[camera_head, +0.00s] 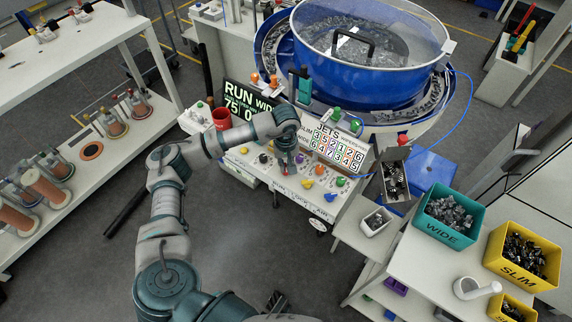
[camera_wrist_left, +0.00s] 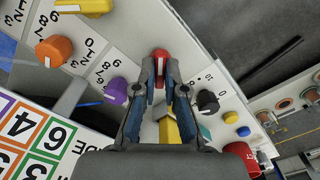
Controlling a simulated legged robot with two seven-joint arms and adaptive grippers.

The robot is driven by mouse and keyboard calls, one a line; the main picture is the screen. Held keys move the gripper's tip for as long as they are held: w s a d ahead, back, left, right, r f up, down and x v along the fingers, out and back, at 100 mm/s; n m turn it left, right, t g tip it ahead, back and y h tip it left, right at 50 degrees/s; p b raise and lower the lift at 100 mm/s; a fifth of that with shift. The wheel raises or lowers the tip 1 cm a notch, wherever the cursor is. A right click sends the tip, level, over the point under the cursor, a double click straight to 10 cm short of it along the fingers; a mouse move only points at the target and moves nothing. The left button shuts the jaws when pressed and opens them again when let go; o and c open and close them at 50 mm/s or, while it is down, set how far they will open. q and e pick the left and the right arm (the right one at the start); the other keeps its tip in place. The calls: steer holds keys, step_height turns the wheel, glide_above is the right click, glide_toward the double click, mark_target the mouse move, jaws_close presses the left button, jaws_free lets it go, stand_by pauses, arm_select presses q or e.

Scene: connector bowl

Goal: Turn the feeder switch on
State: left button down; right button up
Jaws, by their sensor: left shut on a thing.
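My left gripper (camera_head: 285,167) reaches down onto the front of the white control panel (camera_head: 318,200). In the left wrist view its two fingers (camera_wrist_left: 160,68) are closed around a red knob or switch (camera_wrist_left: 160,54) and touch it on both sides. Which way the red part is set cannot be told, as the fingers cover much of it. A yellow piece (camera_wrist_left: 168,130) shows between the fingers, nearer the palm. No label reading feeder is legible. My right gripper is not in view.
Orange (camera_wrist_left: 54,48) and purple (camera_wrist_left: 116,90) dials and a dark knob (camera_wrist_left: 207,101) sit close around the gripper. A red cup (camera_head: 221,119) and the RUN display (camera_head: 250,97) stand behind. The blue bowl (camera_head: 365,80) is behind the panel. Bins, including the teal one (camera_head: 432,228), stand right.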

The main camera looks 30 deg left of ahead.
arm_select(q)
steer(key=shift+w+r, duration=0.1)
steer(key=shift+r, duration=0.1)
steer(key=c, duration=1.2)
jaws_free()
steer(key=shift+f, duration=0.1)
steer(key=shift+c, duration=0.2)
step_height(320, 180, up, 12)
steer(key=shift+a+f, duration=0.1)
